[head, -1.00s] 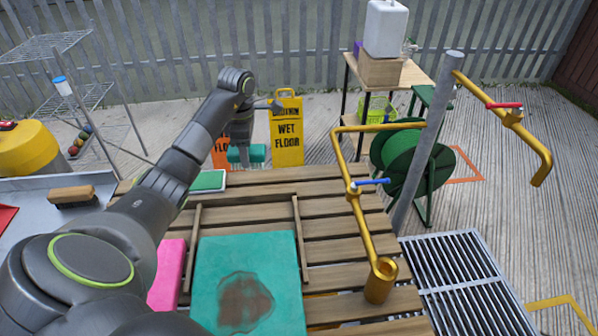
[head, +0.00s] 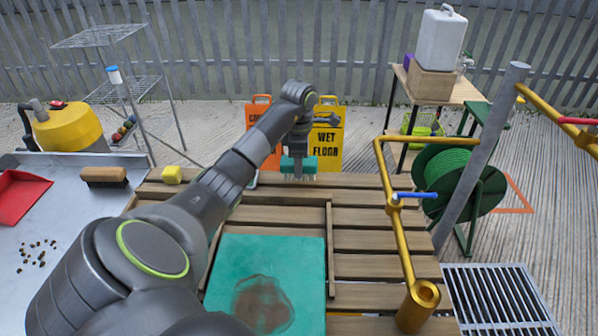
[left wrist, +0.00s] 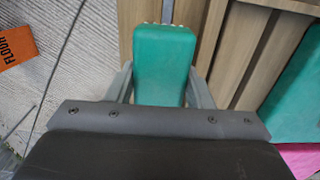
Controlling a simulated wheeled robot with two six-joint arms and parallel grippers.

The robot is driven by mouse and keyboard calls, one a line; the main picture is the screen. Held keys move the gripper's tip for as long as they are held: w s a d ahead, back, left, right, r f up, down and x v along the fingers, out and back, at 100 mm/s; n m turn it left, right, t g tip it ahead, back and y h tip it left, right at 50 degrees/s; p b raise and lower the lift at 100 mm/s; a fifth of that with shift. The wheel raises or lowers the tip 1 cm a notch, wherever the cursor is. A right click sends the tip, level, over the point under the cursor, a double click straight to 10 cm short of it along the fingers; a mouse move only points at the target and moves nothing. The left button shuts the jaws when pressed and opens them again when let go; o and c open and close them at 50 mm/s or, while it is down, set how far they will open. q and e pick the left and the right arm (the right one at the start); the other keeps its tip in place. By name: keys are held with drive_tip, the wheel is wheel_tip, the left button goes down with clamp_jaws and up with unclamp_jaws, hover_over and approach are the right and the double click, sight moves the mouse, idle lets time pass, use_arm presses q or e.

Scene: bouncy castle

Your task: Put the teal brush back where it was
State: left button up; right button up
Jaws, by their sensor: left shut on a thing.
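The teal brush (head: 299,165) hangs from my left gripper (head: 297,150) at the far edge of the slatted wooden table (head: 370,217), pale bristles pointing down. I cannot tell whether the bristles touch the slats. In the left wrist view the brush's teal block (left wrist: 163,62) sits between the two grey fingers of my left gripper (left wrist: 162,84), which is shut on it. Wooden slats show beside it there. My right gripper is not in view.
A teal board (head: 285,255) with a brown stain lies between wooden strips on the table. A yellow pipe (head: 385,190) with a blue handle rises at right. Floor signs (head: 328,140) stand behind.

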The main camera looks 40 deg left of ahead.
use_arm(q)
wheel_tip(320, 180, down, 3)
drive_tip(key=shift+r, duration=0.1)
drive_tip(key=shift+f, duration=0.2)
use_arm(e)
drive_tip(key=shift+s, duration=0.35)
use_arm(q)
drive_tip(key=o, duration=1)
drive_tip(key=shift+f, duration=0.1)
drive_tip(key=shift+o, duration=0.2)
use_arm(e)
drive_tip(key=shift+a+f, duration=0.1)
